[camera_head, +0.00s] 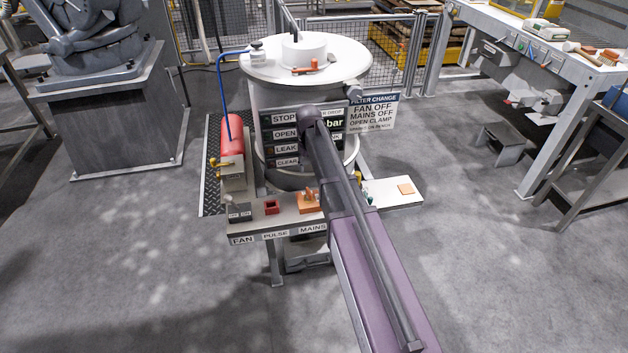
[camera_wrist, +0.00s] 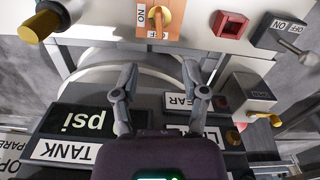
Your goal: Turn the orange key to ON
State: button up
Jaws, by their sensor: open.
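The orange key (camera_head: 309,196) stands on an orange plate at the right end of the control shelf, above the MAINS label. In the wrist view, which is turned upside down, the key (camera_wrist: 159,18) is at the top centre. An ON label is on its left and a partly cut-off OFF label below it; its grip runs up-down in the picture, lower end by OFF. My gripper (camera_wrist: 162,68) is open and empty, with its two fingers apart below the key in the wrist view, not touching it. My arm hides the gripper in the head view.
On the shelf (camera_head: 278,232), a red PULSE button box (camera_head: 271,207) and a grey FAN switch (camera_head: 240,212) stand left of the key. A sign panel and display (camera_wrist: 95,120) lie close beside the fingers. A red cylinder (camera_head: 231,134) stands left of the drum.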

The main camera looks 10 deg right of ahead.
aim_at(309, 191)
jog(key=shift+w, duration=0.55)
jog(key=shift+f, duration=0.15)
notch_tip(309, 191, down, 13)
jog(key=b, duration=1.3)
jog(key=shift+f+b, duration=0.2)
jog(key=shift+b, duration=0.15)
grip_shut()
